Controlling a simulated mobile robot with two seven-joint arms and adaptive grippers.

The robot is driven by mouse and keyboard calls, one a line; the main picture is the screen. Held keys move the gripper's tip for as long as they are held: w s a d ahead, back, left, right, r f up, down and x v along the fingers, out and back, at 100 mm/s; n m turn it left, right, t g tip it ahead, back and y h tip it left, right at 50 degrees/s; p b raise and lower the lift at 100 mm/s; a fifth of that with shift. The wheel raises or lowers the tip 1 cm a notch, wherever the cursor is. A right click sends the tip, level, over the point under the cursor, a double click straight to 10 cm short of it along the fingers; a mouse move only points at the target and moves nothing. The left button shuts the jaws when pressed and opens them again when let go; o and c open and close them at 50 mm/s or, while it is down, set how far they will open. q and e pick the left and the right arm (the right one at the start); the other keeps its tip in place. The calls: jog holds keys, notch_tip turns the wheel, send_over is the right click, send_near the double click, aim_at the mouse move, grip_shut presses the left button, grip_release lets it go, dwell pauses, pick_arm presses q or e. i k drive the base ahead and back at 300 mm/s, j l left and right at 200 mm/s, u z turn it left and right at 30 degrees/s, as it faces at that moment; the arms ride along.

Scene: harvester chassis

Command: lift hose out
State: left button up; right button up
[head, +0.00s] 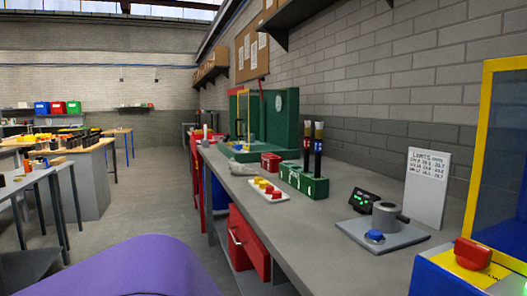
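I cannot make out a hose in the head view. Neither of my grippers is in view. A long grey workbench (345,200) runs along the wall on the right. On it stands a green block (304,182) with two upright black rods in it. I cannot tell whether any part here belongs to a harvester chassis.
A grey fixture with a cylinder (385,217) and a white sign (428,187) stand on the bench. A yellow-framed machine (478,260) is at the right edge. Tables (60,160) stand left.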

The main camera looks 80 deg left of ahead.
aim_at(307, 134)
jog(key=j+u, duration=0.1)
jog(key=u, duration=1.8)
